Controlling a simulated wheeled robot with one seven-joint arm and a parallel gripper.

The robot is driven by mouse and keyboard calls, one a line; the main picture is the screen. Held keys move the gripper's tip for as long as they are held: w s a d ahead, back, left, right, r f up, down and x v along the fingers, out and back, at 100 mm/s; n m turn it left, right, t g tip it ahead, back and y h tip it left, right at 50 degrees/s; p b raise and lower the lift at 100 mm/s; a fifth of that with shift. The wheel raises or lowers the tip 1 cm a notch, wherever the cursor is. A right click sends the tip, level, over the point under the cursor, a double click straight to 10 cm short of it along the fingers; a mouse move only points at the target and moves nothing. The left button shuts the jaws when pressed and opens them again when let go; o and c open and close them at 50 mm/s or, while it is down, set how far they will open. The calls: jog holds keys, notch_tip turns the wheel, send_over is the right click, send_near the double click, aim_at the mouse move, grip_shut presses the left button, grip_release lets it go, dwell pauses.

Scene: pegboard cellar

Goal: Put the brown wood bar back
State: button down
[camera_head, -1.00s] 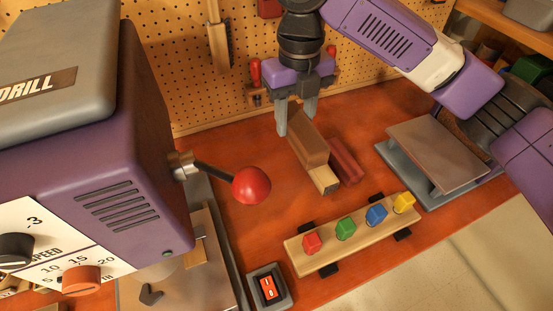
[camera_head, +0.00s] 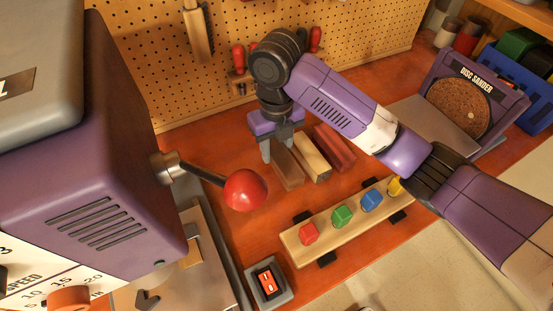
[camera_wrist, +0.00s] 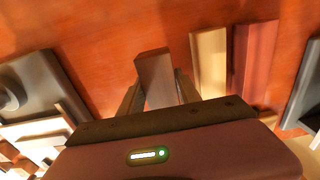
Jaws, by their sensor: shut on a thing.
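My gripper (camera_head: 279,150) is shut on the brown wood bar (camera_head: 289,171), low over the red-brown bench top. The bar's front end sticks out from between the fingers, and it also shows in the wrist view (camera_wrist: 155,76). The rear of the bar is hidden by the fingers. I cannot tell whether the bar touches the bench. A pale wood bar (camera_head: 312,160) lies just right of it, and a dark red bar (camera_head: 335,148) lies right of that. The two show side by side in the wrist view, the pale bar (camera_wrist: 209,62) nearer my gripper than the red one (camera_wrist: 254,60).
A wooden strip (camera_head: 325,240) with red, green, blue and yellow knobs lies in front. A purple drill press (camera_head: 110,170) with a red-balled lever (camera_head: 245,190) stands left. A disc sander (camera_head: 470,100) stands right. A switch box (camera_head: 267,285) sits at the front edge.

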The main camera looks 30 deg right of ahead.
aim_at(276, 147)
jog(key=shift+f+b, duration=0.35)
jog(key=shift+f, duration=1.8)
jog(key=shift+f, duration=0.1)
jog(key=c, duration=0.8)
grip_release()
jog(key=shift+c, duration=0.2)
notch_tip(276, 147, up, 12)
jog(key=shift+r+p, duration=0.15)
jog(key=shift+p, duration=0.35)
